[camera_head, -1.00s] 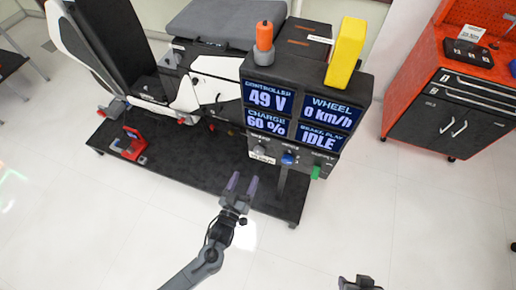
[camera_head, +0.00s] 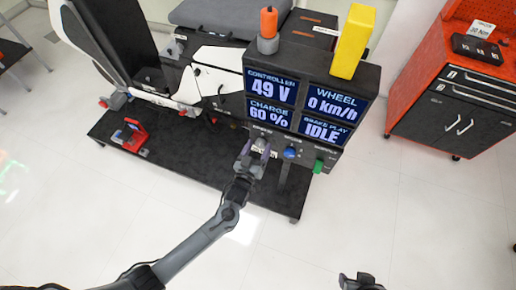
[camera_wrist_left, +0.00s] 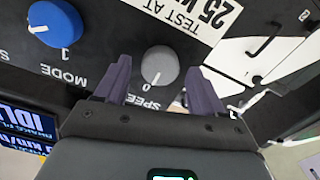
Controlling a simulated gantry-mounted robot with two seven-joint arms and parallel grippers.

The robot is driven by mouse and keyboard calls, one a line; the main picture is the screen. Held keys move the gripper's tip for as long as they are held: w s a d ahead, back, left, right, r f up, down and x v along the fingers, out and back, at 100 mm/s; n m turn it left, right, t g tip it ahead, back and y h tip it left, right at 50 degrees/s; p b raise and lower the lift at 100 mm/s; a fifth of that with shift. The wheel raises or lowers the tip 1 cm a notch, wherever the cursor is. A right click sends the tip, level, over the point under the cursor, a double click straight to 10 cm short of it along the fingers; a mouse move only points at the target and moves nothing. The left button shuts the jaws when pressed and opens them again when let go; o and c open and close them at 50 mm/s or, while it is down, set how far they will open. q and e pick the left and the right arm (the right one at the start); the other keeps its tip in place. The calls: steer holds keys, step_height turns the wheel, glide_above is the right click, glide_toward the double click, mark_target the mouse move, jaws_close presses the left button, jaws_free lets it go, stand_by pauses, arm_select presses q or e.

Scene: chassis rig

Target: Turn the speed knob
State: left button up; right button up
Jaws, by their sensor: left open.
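The speed knob (camera_wrist_left: 160,65) is a round grey knob on the dark panel, with "0" and a partly covered "SPEED" label beside it. Its pale pointer line is turned toward the 0. My left gripper (camera_head: 257,148) is at the panel below the screens. In the left wrist view its two purple fingers stand open on either side of the knob, with visible gaps. In the head view the gripper largely hides the knob. My right gripper (camera_head: 361,281) shows only partly at the bottom edge, and its jaws cannot be made out.
A blue mode knob (camera_wrist_left: 55,23) sits beside the speed knob. A green switch (camera_head: 318,166) is farther right. The screens (camera_head: 304,107) read 49 V, 60 %, 0 km/h and IDLE. A red tool cabinet (camera_head: 450,90) is right.

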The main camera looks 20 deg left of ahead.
arm_select(q)
steer(key=shift+c, duration=0.2)
steer(key=c, duration=1)
